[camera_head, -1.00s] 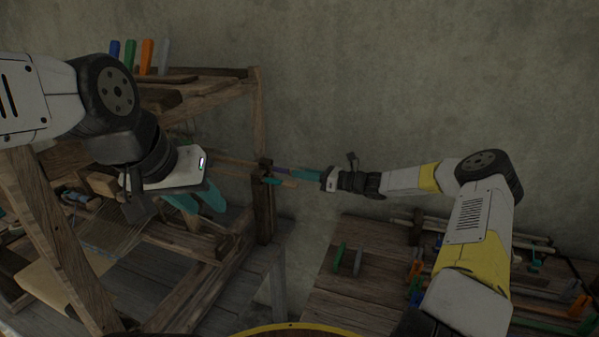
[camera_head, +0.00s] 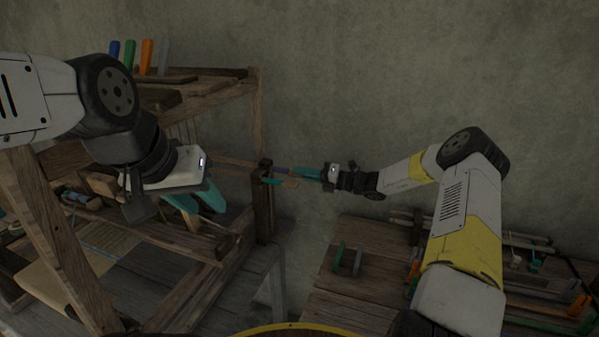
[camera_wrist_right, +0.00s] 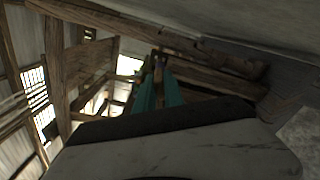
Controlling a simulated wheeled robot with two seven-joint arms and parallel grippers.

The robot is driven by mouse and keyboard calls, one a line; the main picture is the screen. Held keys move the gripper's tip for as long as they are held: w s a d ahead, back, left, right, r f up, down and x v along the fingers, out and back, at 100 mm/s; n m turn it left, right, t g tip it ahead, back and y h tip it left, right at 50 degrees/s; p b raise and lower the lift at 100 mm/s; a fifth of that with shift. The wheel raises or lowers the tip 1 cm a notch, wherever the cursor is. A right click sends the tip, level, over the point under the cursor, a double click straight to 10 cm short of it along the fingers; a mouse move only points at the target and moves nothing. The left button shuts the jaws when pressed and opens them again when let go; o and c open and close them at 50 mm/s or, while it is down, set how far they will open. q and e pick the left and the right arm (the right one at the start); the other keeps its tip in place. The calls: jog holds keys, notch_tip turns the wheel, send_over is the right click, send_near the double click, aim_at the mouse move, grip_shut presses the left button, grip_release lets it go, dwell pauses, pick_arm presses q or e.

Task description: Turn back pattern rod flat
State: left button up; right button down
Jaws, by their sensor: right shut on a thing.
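The pattern rod (camera_head: 282,170) shows as a thin length with a purplish end, passing the upright post (camera_head: 264,205) on the loom's right side. My right gripper (camera_head: 300,173) has its teal fingers shut on this end, right of the post. The fingers also show in the right wrist view (camera_wrist_right: 158,88), pointing at the loom; the held part is hard to make out there. My left gripper (camera_head: 203,202) hangs over the loom with its two teal fingers apart and empty. The left arm hides part of the loom and the rod's far stretch.
A tan and teal stick end (camera_head: 288,183) juts out just below the held rod. A side table (camera_head: 318,290) at right carries green and grey upright pieces and a rack of coloured-ended rods.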

jog(key=m, duration=0.5)
jog(key=shift+w+m, duration=0.1)
jog(key=shift+m, duration=0.3)
dwell(0.4)
jog(key=c, duration=1.4)
grip_release()
jog(key=shift+c, duration=0.2)
jog(key=v, duration=0.8)
jog(key=shift+f, duration=0.1)
